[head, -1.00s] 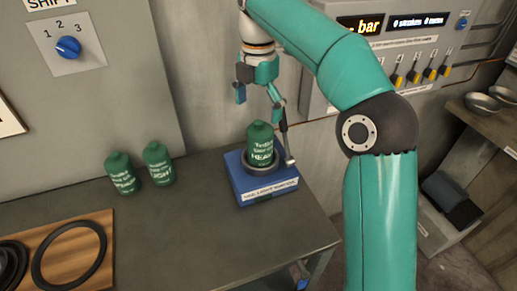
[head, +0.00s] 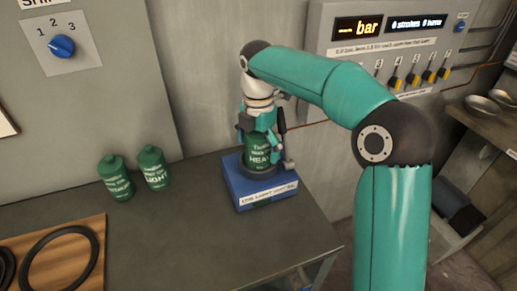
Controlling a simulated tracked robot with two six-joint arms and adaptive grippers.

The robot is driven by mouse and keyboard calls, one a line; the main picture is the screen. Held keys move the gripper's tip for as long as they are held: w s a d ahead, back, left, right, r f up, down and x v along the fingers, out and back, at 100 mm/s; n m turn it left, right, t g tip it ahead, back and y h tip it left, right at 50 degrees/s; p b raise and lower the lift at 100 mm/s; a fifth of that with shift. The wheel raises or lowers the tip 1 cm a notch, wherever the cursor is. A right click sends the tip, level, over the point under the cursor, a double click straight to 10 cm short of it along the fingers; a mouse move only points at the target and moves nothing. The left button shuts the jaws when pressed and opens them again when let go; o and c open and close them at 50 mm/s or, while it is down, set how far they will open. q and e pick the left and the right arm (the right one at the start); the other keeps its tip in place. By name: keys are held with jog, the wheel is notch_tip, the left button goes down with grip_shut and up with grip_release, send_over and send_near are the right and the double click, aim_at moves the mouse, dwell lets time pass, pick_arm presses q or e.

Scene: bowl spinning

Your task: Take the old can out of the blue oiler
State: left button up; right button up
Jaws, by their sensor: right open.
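The blue oiler (head: 268,196) is a block on the bench with a white label on its front and a dark round seat on top. A green can (head: 259,150) marked "HEA…" stands upright in that seat. My right gripper (head: 261,135) points down over the can, its open fingers on either side of the can's upper part. The gripper hides the can's top. I cannot tell whether the fingers touch it. My left gripper is not in view.
Two more green cans, one marked "LIGHT" (head: 153,168) and one beside it (head: 116,178), stand left on the bench. A wooden board (head: 88,270) with dark rings lies at the front left. A wall panel (head: 320,30) with yellow-tipped levers stands behind. The bench middle is clear.

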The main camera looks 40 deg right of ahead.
jog(key=shift+c, duration=0.3)
jog(key=c, duration=1.6)
jog(key=shift+o, duration=0.2)
jog(key=shift+r, duration=0.1)
